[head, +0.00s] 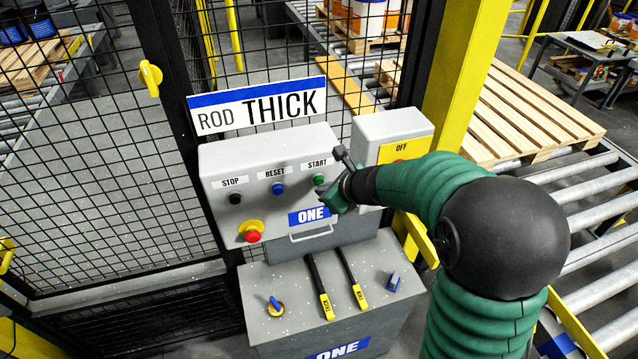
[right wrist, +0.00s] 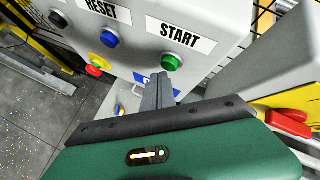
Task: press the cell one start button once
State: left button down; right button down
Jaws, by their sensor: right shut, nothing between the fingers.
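The green start button (head: 319,180) sits under the START label on the grey control box (head: 222,165) marked ONE. My right gripper (head: 324,190) is at the box front, just beside the button, its fingers shut and empty. In the right wrist view the green start button (right wrist: 172,61) is in full sight, just beyond and slightly right of the shut fingertips (right wrist: 163,76). I cannot tell whether the fingertips touch the box. My left gripper is not in view.
The blue reset button (head: 278,188), black stop button (head: 235,198) and red emergency button (head: 252,235) are left of the start button. A grey OFF box (head: 372,128) stands close on the right. Mesh fencing stands behind.

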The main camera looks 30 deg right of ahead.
jog(key=shift+s, duration=0.35)
jog(key=shift+s, duration=0.1)
jog(key=s, duration=0.2)
jog(key=s+a+b, duration=0.1)
jog(key=s, duration=0.1)
jog(key=shift+s+a, duration=0.1)
jog(key=shift+s, duration=0.25)
jog(key=shift+w, duration=0.1)
dwell(0.4)
